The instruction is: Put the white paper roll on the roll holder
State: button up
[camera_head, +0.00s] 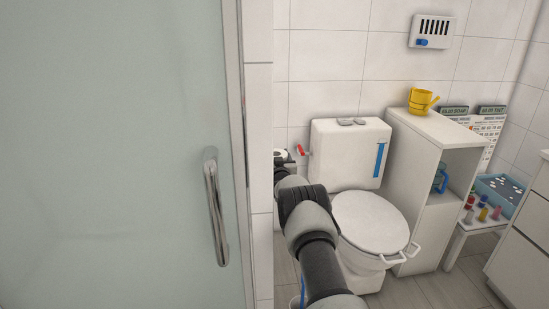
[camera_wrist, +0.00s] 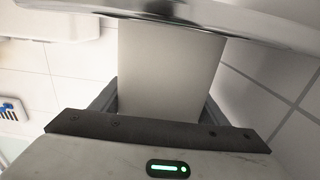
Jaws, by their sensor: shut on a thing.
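In the wrist view, the white paper roll (camera_wrist: 170,65) sits between the dark fingers of my gripper (camera_wrist: 160,98), which is shut on it. A shiny curved metal piece (camera_wrist: 150,12), which looks like part of the roll holder, crosses the top of this view just beyond the roll. I cannot tell whether the two touch. In the head view, my gripper (camera_head: 284,170) is small and partly hidden by my arm, beside the wall edge left of the toilet. A small white round end with a dark centre, apparently the roll (camera_head: 281,155), shows there.
A toilet (camera_head: 370,222) stands right of my arm, its tank (camera_head: 345,160) against the tiled wall. A frosted door (camera_head: 110,150) with a metal handle (camera_head: 216,205) fills the left.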

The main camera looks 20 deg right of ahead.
jog(key=o, duration=1.2)
jog(key=shift+r, duration=0.15)
jog(key=s+a+p, duration=0.2)
jog(key=s+p, duration=0.2)
jog(key=s, duration=0.7)
jog(key=shift+s+a, duration=0.15)
jog(key=shift+s, duration=0.25)
